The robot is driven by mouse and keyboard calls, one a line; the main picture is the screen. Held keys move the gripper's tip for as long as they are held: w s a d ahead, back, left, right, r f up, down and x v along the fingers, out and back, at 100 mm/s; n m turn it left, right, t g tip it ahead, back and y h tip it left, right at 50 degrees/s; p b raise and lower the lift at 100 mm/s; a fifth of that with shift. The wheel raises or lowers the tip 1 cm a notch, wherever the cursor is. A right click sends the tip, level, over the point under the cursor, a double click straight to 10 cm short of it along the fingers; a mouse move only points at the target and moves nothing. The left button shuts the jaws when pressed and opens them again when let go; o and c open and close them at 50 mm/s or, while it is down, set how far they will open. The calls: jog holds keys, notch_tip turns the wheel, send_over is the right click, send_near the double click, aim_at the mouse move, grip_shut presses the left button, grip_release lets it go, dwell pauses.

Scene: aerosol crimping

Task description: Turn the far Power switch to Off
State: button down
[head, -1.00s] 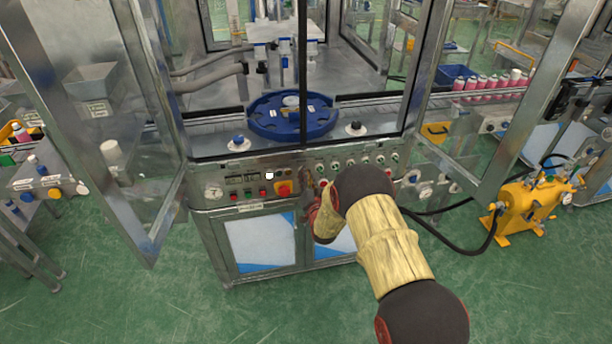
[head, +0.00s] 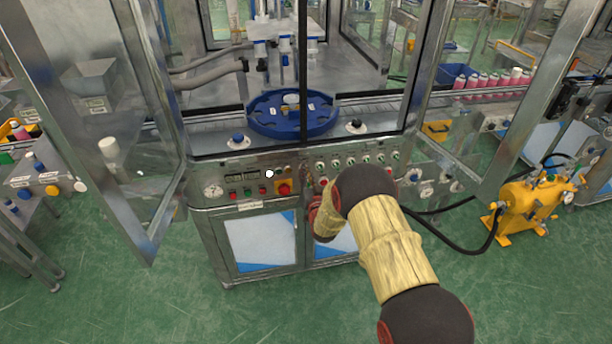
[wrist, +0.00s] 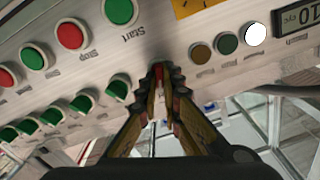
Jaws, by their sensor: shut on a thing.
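The machine's front control panel (head: 257,167) carries push buttons and a row of green switches (head: 350,160). The wrist view shows several green switches (wrist: 80,103) in a line, with a green Start button (wrist: 119,10) and a red Stop button (wrist: 70,36) beside them. My gripper (wrist: 160,70) is at the panel near the end of that line, its fingertips closed together on a small thing with some red showing. The tips hide most of it, and I cannot read its label or its turned position. In the head view my arm hides the fingertips.
A red emergency button (head: 284,187) on a yellow plate sits left of my arm. Open glass doors stand on both sides, the left one (head: 125,130) and the right one (head: 480,100). A yellow pump unit (head: 525,208) stands on the green floor at right.

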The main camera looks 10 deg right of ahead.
jog(key=shift+a+n+b, duration=0.15)
jog(key=shift+n+b, duration=1.2)
jog(key=shift+n, duration=1.1)
jog(key=shift+a+n+b, duration=0.15)
jog(key=shift+n+b, duration=1.15)
jog(key=shift+n, duration=1.15)
jog(key=c, duration=2)
grip_release()
jog(key=s, duration=1.2)
